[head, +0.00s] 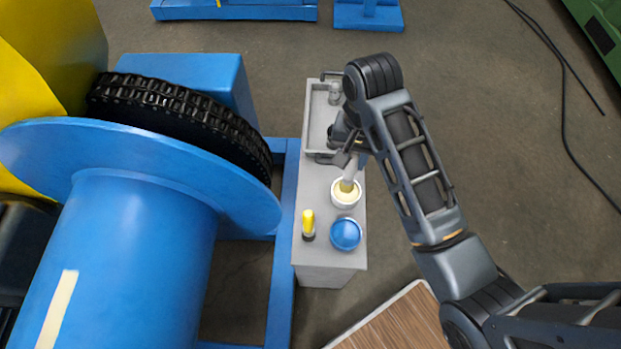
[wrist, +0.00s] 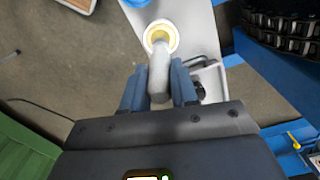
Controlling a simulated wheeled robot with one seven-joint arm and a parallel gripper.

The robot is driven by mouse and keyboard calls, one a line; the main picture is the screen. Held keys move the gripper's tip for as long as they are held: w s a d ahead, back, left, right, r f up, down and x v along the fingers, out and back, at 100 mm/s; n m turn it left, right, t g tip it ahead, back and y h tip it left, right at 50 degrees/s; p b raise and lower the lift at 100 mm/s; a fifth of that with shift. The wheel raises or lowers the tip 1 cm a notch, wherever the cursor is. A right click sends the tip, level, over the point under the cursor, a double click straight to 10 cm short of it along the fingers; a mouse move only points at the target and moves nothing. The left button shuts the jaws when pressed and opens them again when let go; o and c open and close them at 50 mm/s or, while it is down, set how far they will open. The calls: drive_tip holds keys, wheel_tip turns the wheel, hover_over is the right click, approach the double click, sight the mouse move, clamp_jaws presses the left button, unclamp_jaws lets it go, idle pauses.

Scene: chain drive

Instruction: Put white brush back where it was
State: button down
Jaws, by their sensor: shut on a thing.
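The white brush (head: 350,174) is in my gripper (head: 346,156), slanting down toward a small white pot (head: 345,200) with pale yellow inside. In the wrist view the brush (wrist: 158,78) runs from between the two blue-grey fingers (wrist: 159,90) to the opening of the white pot (wrist: 174,47). Its far end overlaps the pot's opening; I cannot tell how deep it reaches, or whether it touches. The gripper is shut on the brush, just behind the pot in the head view.
The pot stands on a narrow grey bench (head: 318,262). A blue round can (head: 345,234) and a yellow-and-black item (head: 308,224) stand near its front. A grey tray (head: 311,120) lies at the back. A large blue drum (head: 130,250) with a black chain (head: 180,108) is left.

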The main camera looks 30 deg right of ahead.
drive_tip(key=w+a+f, duration=0.6)
drive_tip(key=f, duration=0.3)
drive_tip(key=shift+w+f, duration=0.3)
drive_tip(key=shift+w, duration=0.05)
drive_tip(key=shift+a, duration=0.1)
drive_tip(key=c, duration=0.9)
unclamp_jaws()
drive_tip(key=shift+f, duration=0.1)
drive_tip(key=shift+o, duration=0.2)
wheel_tip(320, 180, up, 12)
